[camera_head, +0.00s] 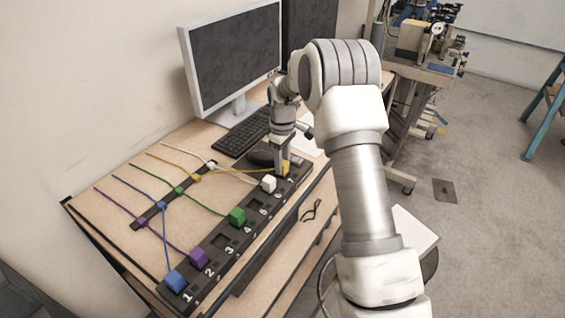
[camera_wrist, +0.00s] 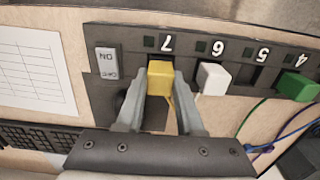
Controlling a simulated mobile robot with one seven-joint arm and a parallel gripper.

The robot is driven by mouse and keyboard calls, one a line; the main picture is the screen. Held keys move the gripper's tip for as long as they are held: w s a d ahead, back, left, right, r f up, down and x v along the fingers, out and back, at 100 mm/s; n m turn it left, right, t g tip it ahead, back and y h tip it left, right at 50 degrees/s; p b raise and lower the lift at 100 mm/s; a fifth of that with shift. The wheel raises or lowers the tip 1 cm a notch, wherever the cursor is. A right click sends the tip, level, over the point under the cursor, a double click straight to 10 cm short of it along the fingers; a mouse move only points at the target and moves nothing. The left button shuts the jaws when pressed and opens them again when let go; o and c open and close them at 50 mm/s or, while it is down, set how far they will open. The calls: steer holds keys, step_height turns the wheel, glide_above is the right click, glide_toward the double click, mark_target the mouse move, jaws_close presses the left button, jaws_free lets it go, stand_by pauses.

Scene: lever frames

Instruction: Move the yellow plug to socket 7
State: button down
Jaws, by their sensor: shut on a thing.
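The yellow plug (camera_wrist: 160,80) is a small block with a yellow cable. My gripper (camera_wrist: 158,88) is shut on it, one finger on each side. The plug is at the place marked 7 on the dark socket strip (camera_wrist: 122,38). I cannot tell whether it is fully seated. In the head view the yellow plug (camera_head: 286,167) shows at the far end of the strip (camera_head: 226,243), partly hidden by my gripper (camera_head: 282,166). The socket hole under the plug is hidden.
A white plug (camera_wrist: 213,78) stands at 6, close beside my gripper. A green plug (camera_wrist: 297,85) is at 4; purple (camera_head: 199,257) and blue (camera_head: 175,281) plugs are at 2 and 1. Sockets 3 and 5 look empty. A switch (camera_wrist: 107,63) lies beyond 7. Cables cross the table.

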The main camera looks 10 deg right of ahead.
steer(key=shift+f+b, duration=0.35)
steer(key=shift+f, duration=0.1)
stand_by(0.8)
steer(key=shift+c, duration=0.3)
jaws_free()
steer(key=shift+r, duration=0.1)
stand_by(0.4)
steer(key=shift+r+p, duration=2.1)
steer(key=shift+r, duration=1.3)
steer(key=shift+r, duration=0.1)
